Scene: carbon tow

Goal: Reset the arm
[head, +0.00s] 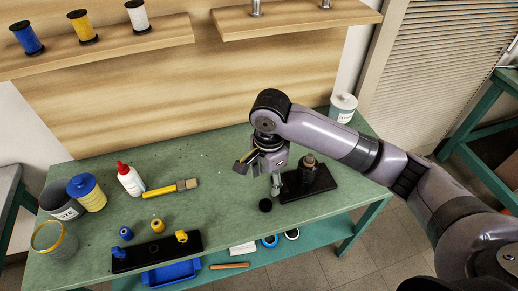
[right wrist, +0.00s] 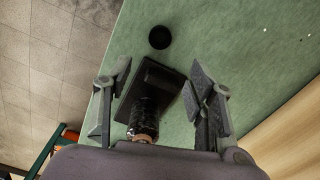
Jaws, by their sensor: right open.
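My right arm reaches in from the right in the head view. Its gripper (head: 259,176) is open above the green workbench (head: 225,160), with no object seen between its fingers. A black base plate (head: 318,187) with a dark upright spool (head: 307,172) on it stands just right of the gripper. In the right wrist view the open fingers (right wrist: 160,98) flank the base plate (right wrist: 163,75) and the dark spool (right wrist: 144,115). I cannot tell the height gap from that view. My left gripper is not in view.
A small black disc (head: 265,205) lies near the base plate. Shelves (head: 110,45) are behind. The bench's middle is mostly clear.

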